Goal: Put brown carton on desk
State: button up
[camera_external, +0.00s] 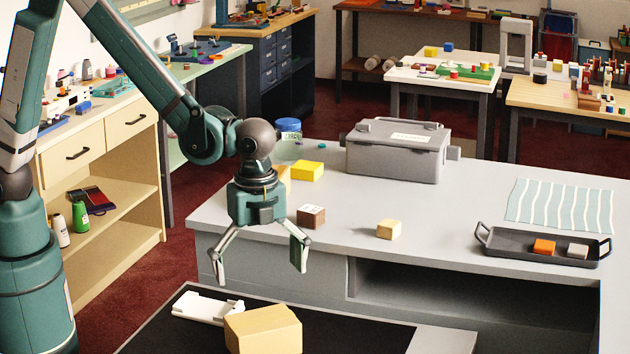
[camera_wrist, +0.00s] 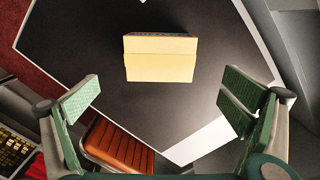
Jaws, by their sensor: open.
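A tan-brown carton (camera_external: 264,330) sits on a black-topped surface with a pale border (camera_external: 340,325) at the bottom of the external view. In the wrist view the carton (camera_wrist: 160,60) lies ahead of my fingers, at upper centre. My gripper (camera_external: 262,272) points down with its fingers spread wide and empty, above the carton in the picture. In the wrist view, the green finger pads of my gripper (camera_wrist: 160,100) are far apart, with the carton beyond them. The grey desk (camera_external: 450,225) stands behind, bearing several items.
A white bracket-like piece (camera_external: 207,307) lies beside the carton. The desk holds a grey toolbox (camera_external: 397,150), a dark brown block (camera_external: 311,216), a pale block (camera_external: 388,229), a yellow block (camera_external: 306,170) and a tray (camera_external: 500,248).

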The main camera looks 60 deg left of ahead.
dwell(0.4)
jog(key=a+r+n+t+h, duration=0.15)
jog(key=a+r+n, duration=0.25)
jog(key=a+r, duration=0.55)
jog(key=a+r+n+t, duration=0.2)
jog(key=a+r+n, duration=0.25)
jog(key=a, duration=0.95)
jog(key=s+a+r+n+t, duration=0.1)
jog(key=s+a+r+n, duration=0.1)
jog(key=a, duration=0.4)
jog(key=s+a+r+n+t+y, duration=0.1)
jog(key=s+a+n, duration=0.3)
jog(key=a, duration=0.3)
jog(key=s+a+r+n+t, duration=0.1)
jog(key=s+a+r+n, duration=0.1)
jog(key=a, duration=0.4)
jog(key=s+n, duration=0.1)
jog(key=s, duration=0.1)
jog(key=shift+s+a+r+t, duration=0.3)
jog(key=shift+s+r+t, duration=0.05)
